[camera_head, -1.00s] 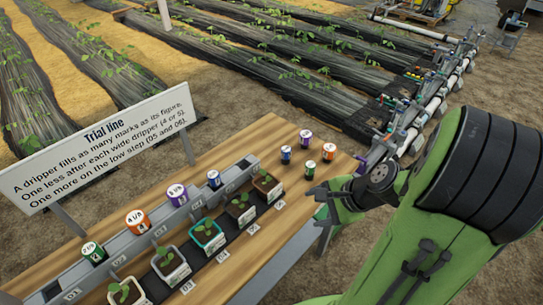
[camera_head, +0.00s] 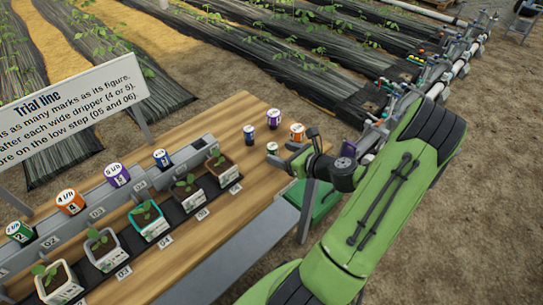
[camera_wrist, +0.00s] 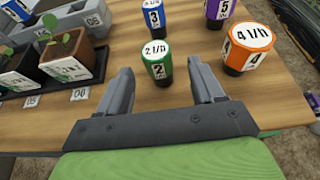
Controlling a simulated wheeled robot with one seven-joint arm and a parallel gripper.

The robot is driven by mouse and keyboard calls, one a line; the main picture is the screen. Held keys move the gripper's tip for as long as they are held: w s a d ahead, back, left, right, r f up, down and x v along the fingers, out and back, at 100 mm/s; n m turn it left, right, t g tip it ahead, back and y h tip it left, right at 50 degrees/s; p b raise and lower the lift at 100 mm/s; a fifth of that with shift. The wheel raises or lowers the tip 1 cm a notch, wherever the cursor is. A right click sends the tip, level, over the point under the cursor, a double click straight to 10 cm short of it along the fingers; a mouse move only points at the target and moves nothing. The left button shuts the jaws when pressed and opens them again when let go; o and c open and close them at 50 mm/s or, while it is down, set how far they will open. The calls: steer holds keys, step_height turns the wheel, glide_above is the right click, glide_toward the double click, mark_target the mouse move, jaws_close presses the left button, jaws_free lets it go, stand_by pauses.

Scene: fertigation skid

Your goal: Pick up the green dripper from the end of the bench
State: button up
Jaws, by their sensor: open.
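The green dripper (camera_wrist: 157,62), marked 2 l/h, stands upright on the end of the wooden bench. In the head view the green dripper (camera_head: 272,148) is seen just beyond my gripper (camera_head: 298,157), its lower part hidden. In the wrist view my gripper (camera_wrist: 166,85) is open, its two fingers pointing toward the dripper with nothing between them. The dripper stands a little ahead of the fingertips, roughly centred between them, and I see no contact.
A blue dripper (camera_wrist: 154,14), a purple dripper (camera_wrist: 220,10) and an orange dripper (camera_wrist: 249,46) stand close behind and right of the green one. Potted seedlings (camera_wrist: 68,50) stand at left along a grey stepped rail. The bench's near edge runs below my gripper.

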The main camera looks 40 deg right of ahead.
mark_target(268, 149)
steer(key=b+x, duration=0.2)
steer(key=x, duration=0.4)
steer(key=shift+w+a+f, duration=0.1)
steer(key=shift+w, duration=0.3)
steer(key=shift+c, duration=0.2)
steer(key=c, duration=1)
